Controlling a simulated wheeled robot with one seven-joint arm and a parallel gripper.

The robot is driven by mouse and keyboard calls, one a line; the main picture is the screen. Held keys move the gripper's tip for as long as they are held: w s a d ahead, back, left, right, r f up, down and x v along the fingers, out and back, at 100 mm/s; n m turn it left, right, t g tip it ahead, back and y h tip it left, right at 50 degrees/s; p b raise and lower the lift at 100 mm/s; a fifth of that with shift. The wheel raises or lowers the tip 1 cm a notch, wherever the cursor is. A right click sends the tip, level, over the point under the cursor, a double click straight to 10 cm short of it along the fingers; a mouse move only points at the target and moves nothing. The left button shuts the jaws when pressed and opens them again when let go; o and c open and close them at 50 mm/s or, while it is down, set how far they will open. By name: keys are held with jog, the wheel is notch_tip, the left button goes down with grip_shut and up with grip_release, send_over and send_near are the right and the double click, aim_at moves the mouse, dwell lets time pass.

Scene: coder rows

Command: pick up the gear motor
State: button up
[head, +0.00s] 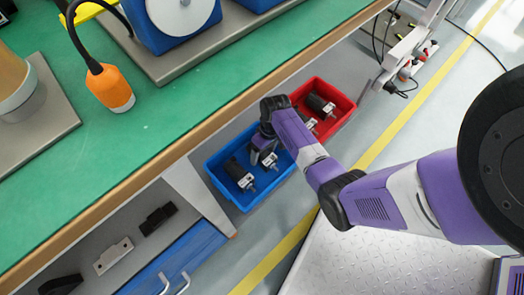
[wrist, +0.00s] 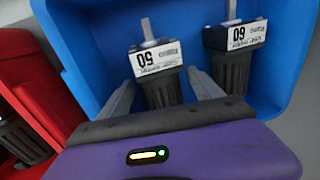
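Two black gear motors with white labels and metal shafts lie in a blue bin (head: 218,187). In the wrist view, the motor marked 50 (wrist: 157,62) lies between the two fingers of my gripper (wrist: 161,80). The fingers are apart, one on each side of its body, with small gaps visible. The rear of this motor is hidden by my gripper. The motor marked 60 (wrist: 236,50) lies to its right. In the head view, my gripper (head: 263,153) reaches down into the blue bin, beside the left motor (head: 240,175) and over the other (head: 270,160).
A red bin (head: 345,98) with more motors (head: 320,105) adjoins the blue bin. A green workbench (head: 170,135) with a wooden edge runs close along the left, above a lower shelf holding dark parts (head: 158,218). Open floor with a yellow line (head: 400,120) lies right.

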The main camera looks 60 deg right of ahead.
aim_at(264, 152)
jog(key=c, duration=1.4)
jog(key=shift+r, duration=0.15)
notch_tip(264, 152, up, 20)
jog(key=p, duration=1)
jog(key=shift+d, duration=0.1)
